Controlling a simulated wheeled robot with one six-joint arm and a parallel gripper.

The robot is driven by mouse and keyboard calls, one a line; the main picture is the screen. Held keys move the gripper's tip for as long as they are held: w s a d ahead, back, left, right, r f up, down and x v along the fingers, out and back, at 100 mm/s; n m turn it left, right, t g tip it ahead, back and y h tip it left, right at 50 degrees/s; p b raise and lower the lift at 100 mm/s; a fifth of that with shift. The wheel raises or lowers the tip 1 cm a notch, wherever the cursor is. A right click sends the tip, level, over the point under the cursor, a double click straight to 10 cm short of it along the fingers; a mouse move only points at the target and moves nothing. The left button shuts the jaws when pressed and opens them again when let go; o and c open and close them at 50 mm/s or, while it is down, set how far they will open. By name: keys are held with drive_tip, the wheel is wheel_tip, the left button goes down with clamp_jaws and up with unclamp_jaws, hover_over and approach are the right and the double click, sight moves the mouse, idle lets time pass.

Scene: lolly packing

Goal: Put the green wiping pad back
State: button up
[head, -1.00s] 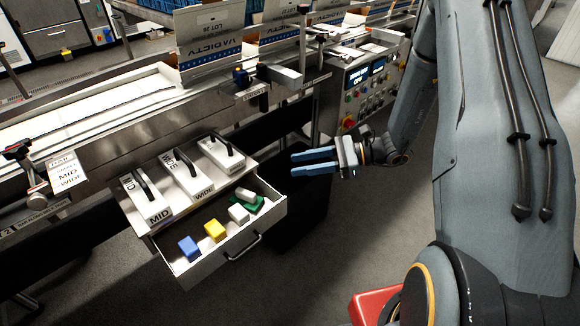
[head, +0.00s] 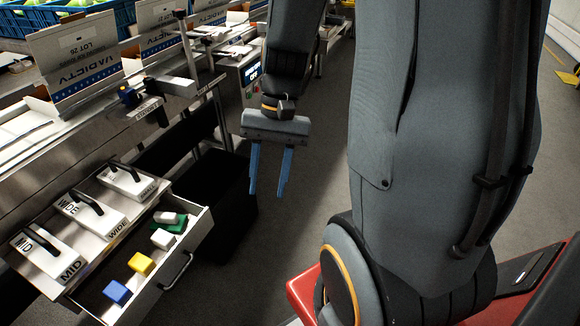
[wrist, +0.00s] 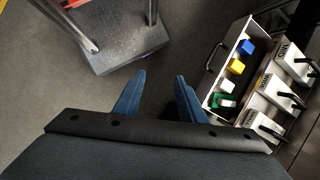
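The green wiping pad (head: 178,224) lies in the open drawer (head: 203,232), at the end near the black bin. A white block (head: 166,217) sits on or against it and hides part of it. The pad also shows in the wrist view (wrist: 216,100), right of my fingers. My gripper (head: 267,188) points down with its two blue fingers apart and nothing between them. It hangs over floor to the right of the drawer, clear of it. In the wrist view, my gripper (wrist: 160,76) is likewise open and empty.
The drawer also holds a second white block (head: 162,239), a yellow block (head: 141,263) and a blue block (head: 117,292). Several handled white tools stand on the ledge behind it. A black bin (head: 232,205) stands between drawer and gripper.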

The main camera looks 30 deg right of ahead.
drive_tip(key=d+r+n+h, duration=0.1)
drive_tip(key=s+d+r+n+t+h, duration=0.1)
drive_tip(key=d+n, duration=0.1)
drive_tip(key=s+d+r+n+t+h, duration=0.1)
drive_tip(key=shift+d+r+h, duration=0.1)
drive_tip(key=shift+d+h, duration=0.1)
drive_tip(key=shift+h, duration=0.1)
drive_tip(key=a+r+n+p, duration=0.2)
drive_tip(key=a+r+p, duration=0.1)
drive_tip(key=a+p, duration=0.2)
drive_tip(key=shift+a+r+n+p, duration=0.2)
drive_tip(key=shift+a+n+p, duration=0.15)
drive_tip(key=shift+a, duration=0.35)
